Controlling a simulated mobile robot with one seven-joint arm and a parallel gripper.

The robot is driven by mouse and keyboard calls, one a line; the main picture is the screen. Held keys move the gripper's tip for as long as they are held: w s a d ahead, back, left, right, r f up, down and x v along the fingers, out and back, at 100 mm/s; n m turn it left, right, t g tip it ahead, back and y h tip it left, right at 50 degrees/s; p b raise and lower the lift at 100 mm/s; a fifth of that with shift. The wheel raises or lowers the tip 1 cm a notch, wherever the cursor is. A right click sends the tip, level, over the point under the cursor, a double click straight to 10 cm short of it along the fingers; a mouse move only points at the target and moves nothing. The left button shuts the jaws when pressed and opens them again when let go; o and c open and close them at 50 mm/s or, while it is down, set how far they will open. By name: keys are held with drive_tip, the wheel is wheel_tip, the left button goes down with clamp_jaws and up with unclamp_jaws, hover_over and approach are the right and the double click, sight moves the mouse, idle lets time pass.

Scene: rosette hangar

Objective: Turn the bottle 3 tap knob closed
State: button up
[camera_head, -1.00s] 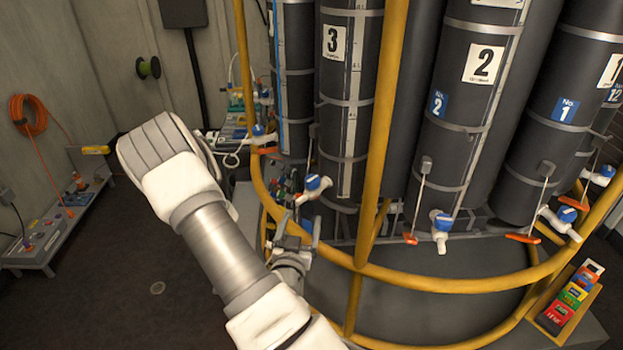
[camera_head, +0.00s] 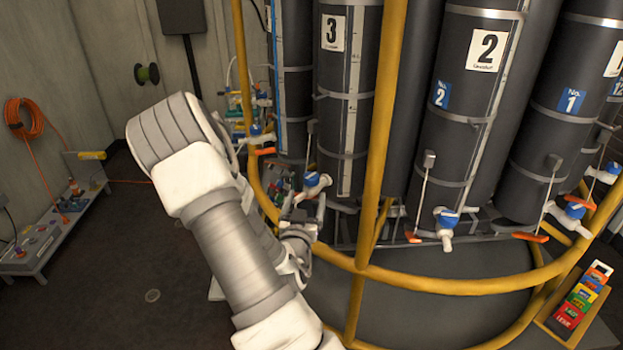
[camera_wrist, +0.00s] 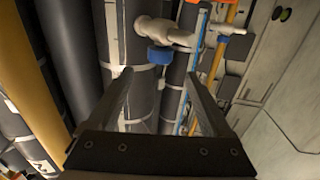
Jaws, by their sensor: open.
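Bottle 3 (camera_head: 343,85) is a tall dark cylinder with a white "3" label, behind the yellow rail. Its tap has a blue knob (camera_head: 313,180) and a white body, low on the bottle. My gripper (camera_head: 304,207) is open and empty, just below and in front of this knob. In the wrist view, the blue knob (camera_wrist: 159,55) and the white tap body (camera_wrist: 166,30) lie ahead, between the lines of the two fingers (camera_wrist: 160,76). The knob looks apart from the fingers; its exact distance is hard to tell.
The yellow rail (camera_head: 377,140) curves around the bottles, with an upright close to the right of my gripper. Bottle 2's tap (camera_head: 444,222) and bottle 1's tap (camera_head: 572,212) are farther right. A box of coloured cards (camera_head: 580,300) hangs at lower right.

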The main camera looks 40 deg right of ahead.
sight(310, 182)
drive_tip(key=p+x, duration=0.1)
drive_tip(key=x, duration=0.9)
drive_tip(key=shift+c, duration=0.3)
clamp_jaws()
